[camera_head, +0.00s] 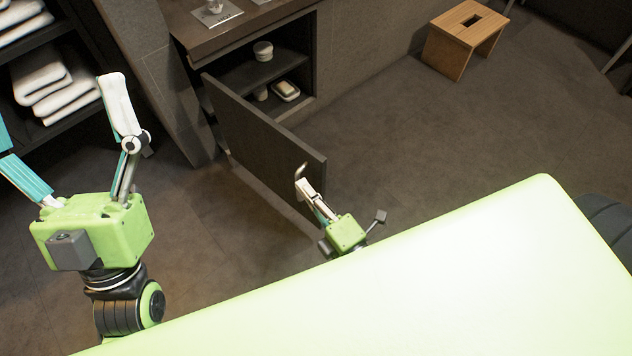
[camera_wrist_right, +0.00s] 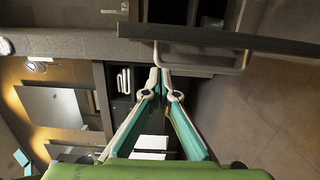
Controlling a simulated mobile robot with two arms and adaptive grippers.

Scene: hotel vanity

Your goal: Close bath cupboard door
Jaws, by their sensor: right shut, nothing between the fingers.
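The dark bath cupboard door (camera_head: 255,135) stands open, swung out from the cupboard (camera_head: 310,60), whose shelves show behind it. Its metal handle (camera_head: 299,171) is near the free edge. In the right wrist view, the door (camera_wrist_right: 225,36) crosses the top and the handle (camera_wrist_right: 205,70) hangs below it. My right gripper (camera_head: 303,184) is shut and empty, in front of the door's outer face beside the handle. Its fingertips (camera_wrist_right: 160,70) are close to one end of the handle; I cannot tell whether they touch. My left gripper (camera_head: 60,102) is open and empty, left of the door.
A white jar (camera_head: 263,51) and a soap dish (camera_head: 286,91) are inside the cupboard. Towels (camera_head: 65,95) lie on shelves at the left. A wooden stool (camera_head: 463,40) stands at the upper right. The floor right of the door is clear.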

